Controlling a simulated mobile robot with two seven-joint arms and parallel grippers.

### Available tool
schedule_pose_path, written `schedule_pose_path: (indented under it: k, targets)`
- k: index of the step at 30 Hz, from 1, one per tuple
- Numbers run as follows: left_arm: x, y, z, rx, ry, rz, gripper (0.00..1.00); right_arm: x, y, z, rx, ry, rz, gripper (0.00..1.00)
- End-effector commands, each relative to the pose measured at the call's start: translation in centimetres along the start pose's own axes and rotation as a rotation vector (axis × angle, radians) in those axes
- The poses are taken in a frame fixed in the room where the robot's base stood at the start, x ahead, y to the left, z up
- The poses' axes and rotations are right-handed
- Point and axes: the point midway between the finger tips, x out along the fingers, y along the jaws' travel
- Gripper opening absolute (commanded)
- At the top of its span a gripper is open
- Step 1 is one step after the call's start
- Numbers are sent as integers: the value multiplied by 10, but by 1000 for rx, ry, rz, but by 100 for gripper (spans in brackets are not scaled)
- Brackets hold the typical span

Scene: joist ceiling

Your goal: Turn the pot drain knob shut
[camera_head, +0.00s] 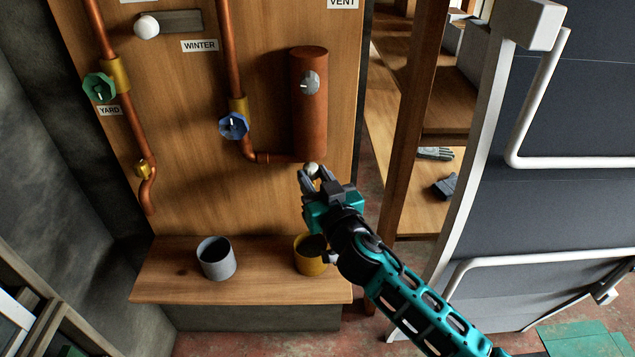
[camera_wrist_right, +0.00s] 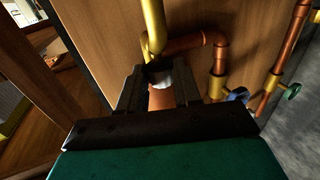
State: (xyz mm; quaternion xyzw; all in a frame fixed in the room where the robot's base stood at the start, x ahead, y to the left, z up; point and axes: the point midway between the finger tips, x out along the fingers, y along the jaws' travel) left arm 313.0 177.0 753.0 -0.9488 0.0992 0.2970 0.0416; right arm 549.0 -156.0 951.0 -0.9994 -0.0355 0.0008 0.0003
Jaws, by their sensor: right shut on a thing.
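The copper pot (camera_head: 309,120) is an upright cylinder on the wooden board, with a grey round knob (camera_head: 310,83) on its front. Below the pot is a small pale drain knob (camera_head: 312,168). My right gripper (camera_head: 312,172) is shut on this drain knob, with a finger on each side. In the right wrist view the knob (camera_wrist_right: 160,78) shows pale between the dark fingers (camera_wrist_right: 161,88). The fingers hide part of it, and I cannot tell how far it is turned. My left gripper is not in view.
A yellow cup (camera_head: 306,262) stands on the wooden ledge (camera_head: 170,285) below my gripper, partly hidden by it. A grey cup (camera_head: 215,259) stands left of it. A blue valve wheel (camera_head: 234,126) and a green one (camera_head: 99,88) sit on copper pipes. A wooden post (camera_head: 409,120) stands right.

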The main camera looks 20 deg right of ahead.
Motion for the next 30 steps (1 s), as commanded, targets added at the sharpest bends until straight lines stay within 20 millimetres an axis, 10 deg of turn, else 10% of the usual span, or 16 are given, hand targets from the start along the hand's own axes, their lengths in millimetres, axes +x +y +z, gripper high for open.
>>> schedule_pose_path:
  k: [26, 27, 30]
  targets:
    - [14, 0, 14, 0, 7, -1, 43, 0, -3, 0, -2, 2, 145, 3]
    - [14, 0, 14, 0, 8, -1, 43, 0, -3, -1, -2, 2, 145, 35]
    - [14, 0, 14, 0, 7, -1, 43, 0, -3, -1, -2, 2, 144, 45]
